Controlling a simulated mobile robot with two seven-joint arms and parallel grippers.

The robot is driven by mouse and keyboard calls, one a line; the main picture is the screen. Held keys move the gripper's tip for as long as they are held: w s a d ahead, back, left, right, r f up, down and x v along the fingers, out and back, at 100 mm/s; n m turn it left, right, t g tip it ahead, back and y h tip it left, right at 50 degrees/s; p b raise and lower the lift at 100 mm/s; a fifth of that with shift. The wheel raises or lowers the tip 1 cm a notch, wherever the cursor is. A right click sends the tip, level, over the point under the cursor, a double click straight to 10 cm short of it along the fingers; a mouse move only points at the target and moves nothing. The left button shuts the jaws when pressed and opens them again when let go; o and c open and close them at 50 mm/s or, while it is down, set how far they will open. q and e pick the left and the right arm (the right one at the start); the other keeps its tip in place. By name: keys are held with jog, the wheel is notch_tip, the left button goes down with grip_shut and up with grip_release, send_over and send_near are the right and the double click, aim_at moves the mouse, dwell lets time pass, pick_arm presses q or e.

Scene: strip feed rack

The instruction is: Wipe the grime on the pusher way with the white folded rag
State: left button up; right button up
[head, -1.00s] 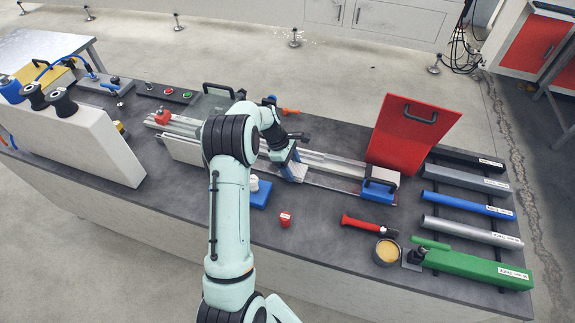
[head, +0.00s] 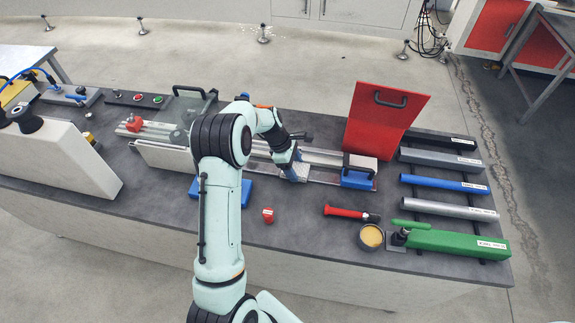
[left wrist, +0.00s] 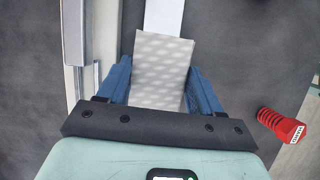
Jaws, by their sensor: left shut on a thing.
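My left gripper (head: 291,168) is shut on the white folded rag (head: 297,174), over the long pale metal pusher way (head: 325,177). In the left wrist view, the rag (left wrist: 160,68) sits between the blue fingers of the gripper (left wrist: 160,85), and a pale strip shows beyond its far edge. The rag appears low at the way's near side; I cannot tell whether it touches. Grime cannot be made out; the gripper and rag hide part of the surface. My right gripper is not in view.
A blue block (head: 357,180) stands at the way's right end, before a red upright panel (head: 384,125). A red-handled tool (head: 345,212), a tin (head: 371,237) and a small red item (head: 268,215) lie nearer. Several bars (head: 445,185) lie at right.

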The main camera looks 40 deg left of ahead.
aim_at(257, 167)
pick_arm(q)
jog(key=shift+s+a+r, duration=0.1)
jog(key=shift+s+a, duration=0.55)
jog(key=shift+a, duration=0.65)
jog(key=shift+s+a, duration=0.7)
jog(key=shift+a, duration=0.6)
jog(key=shift+s+a+r, duration=0.1)
jog(key=shift+s+a, duration=0.55)
jog(key=shift+a, duration=0.65)
jog(key=shift+s+a+f, duration=0.1)
jog(key=shift+s+a, duration=0.3)
jog(key=shift+a, duration=0.3)
jog(key=shift+s+a, duration=0.35)
jog(key=shift+a, duration=0.3)
jog(key=shift+s+a+f, duration=0.1)
jog(key=shift+s+a, duration=0.3)
jog(key=shift+a, duration=0.3)
jog(key=shift+d, duration=0.15)
jog(key=shift+w+d+f, duration=0.15)
jog(key=shift+w+d, duration=0.3)
jog(key=shift+d, duration=0.4)
jog(key=shift+s+a, duration=0.4)
jog(key=shift+a, duration=0.3)
jog(key=shift+s+a, duration=0.4)
jog(key=shift+a, duration=0.3)
jog(key=shift+r, duration=0.2)
jog(key=shift+w+r, duration=0.15)
jog(key=shift+r, duration=2.4)
